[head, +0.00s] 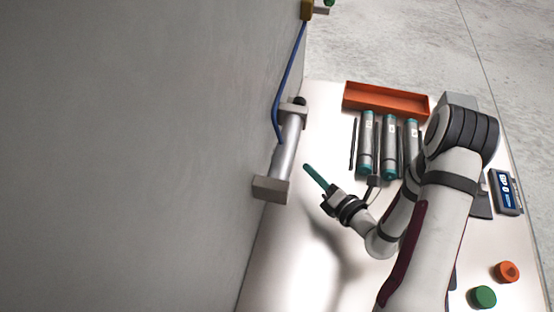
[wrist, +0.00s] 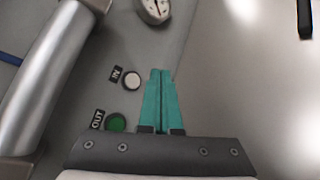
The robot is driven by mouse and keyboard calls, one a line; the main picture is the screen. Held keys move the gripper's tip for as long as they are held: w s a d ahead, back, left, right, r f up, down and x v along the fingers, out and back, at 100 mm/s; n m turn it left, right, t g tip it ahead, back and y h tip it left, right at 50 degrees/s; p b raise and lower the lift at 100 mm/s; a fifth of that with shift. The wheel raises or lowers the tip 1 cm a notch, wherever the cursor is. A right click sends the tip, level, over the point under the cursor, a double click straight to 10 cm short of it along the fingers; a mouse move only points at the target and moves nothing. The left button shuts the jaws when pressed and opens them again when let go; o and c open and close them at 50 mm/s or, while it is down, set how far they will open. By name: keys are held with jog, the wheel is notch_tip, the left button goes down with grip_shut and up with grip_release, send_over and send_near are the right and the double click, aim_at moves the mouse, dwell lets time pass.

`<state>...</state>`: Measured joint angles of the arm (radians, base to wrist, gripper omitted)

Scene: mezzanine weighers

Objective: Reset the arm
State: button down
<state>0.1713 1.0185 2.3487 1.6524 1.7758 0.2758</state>
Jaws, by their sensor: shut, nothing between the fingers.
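My gripper (head: 316,177) is shut and empty, its two teal fingers pressed together. In the head view it hangs over the white bench, just right of the metal cylinder held on the grey wall. In the wrist view the gripper (wrist: 160,75) points at a grey panel with a white button (wrist: 131,78) marked IN and a green button (wrist: 116,122) marked OUT. The fingertips appear to the right of both buttons; I cannot tell how far they are from the panel.
The wall-side cylinder (head: 286,150) has a blue hose (head: 278,95) and end blocks. A gauge (wrist: 155,8) shows at the panel's top. On the bench (head: 262,262) are an orange tray (head: 386,101), several grey tubes (head: 366,145), a blue meter (head: 504,192), and orange (head: 508,271) and green (head: 484,296) knobs.

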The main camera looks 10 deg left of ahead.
dwell(0.5)
jog(key=s+a+r+n+g+y, duration=0.1)
jog(key=s+a+r+n+g, duration=0.2)
jog(key=n, duration=0.4)
jog(key=s+a+r+n+g+y, duration=0.1)
jog(key=s+r+n+g, duration=0.2)
jog(key=s+n+g, duration=0.3)
jog(key=s+d+r+n+g+h, duration=0.1)
jog(key=s+d+r+n+h, duration=0.4)
jog(key=s+n, duration=0.3)
jog(key=s+d+r+n+h, duration=0.4)
jog(key=s+d+n+h, duration=0.2)
jog(key=s+n, duration=0.3)
jog(key=d+n, duration=0.1)
jog(key=n, duration=0.1)
jog(key=shift+r+n+g, duration=0.35)
jog(key=shift+n+g, duration=0.05)
jog(key=shift+w+d, duration=0.1)
